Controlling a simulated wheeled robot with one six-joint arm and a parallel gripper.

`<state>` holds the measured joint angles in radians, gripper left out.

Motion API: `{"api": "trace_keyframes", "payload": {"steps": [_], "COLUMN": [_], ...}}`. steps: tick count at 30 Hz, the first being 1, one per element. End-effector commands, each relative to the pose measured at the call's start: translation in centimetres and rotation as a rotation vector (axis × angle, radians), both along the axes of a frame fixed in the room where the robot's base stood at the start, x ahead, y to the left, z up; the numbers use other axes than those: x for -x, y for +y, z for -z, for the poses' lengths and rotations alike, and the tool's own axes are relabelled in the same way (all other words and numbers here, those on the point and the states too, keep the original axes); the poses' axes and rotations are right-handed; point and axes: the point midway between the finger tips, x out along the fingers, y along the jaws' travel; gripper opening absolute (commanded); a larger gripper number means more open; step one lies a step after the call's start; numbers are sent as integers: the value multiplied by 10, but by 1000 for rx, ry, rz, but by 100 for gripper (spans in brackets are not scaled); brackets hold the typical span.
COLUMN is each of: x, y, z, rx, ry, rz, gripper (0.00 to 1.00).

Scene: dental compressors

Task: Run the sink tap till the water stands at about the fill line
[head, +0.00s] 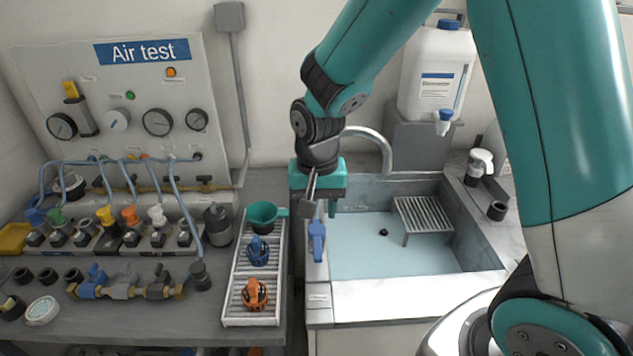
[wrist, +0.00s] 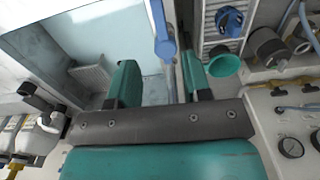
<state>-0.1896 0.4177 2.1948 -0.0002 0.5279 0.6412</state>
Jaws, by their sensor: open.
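The sink (head: 345,188) is at the right of the head view, with a pale blue surface inside and a dark drain spot. I cannot tell how deep any water is, and I cannot make out a fill line. The curved grey tap spout (head: 378,138) rises behind my gripper; no stream shows. A blue lever (head: 316,242) stands at the sink's left rim, just below my gripper (head: 322,208). In the wrist view the blue lever (wrist: 161,38) lies ahead, between the lines of my open, empty fingers (wrist: 160,78). Contact with it is not visible.
A slatted rack (head: 424,214) stands in the sink. A white jug (head: 437,70) with a spigot is behind it. Left of the sink, a white tray (head: 240,298) holds a green cup (head: 264,215) and blue and orange fittings. The air test panel (head: 120,110) stands further left.

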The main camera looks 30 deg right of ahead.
Motion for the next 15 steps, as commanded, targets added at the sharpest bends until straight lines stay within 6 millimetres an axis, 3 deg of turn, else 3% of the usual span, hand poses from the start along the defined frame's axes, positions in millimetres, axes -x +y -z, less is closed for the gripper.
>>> {"api": "trace_keyframes", "payload": {"steps": [6,15], "x": [-1,0], "y": [0,0], "z": [-45,-67], "rx": [0,0], "ry": [-4,0], "rz": [0,0], "gripper": [45,45]}}
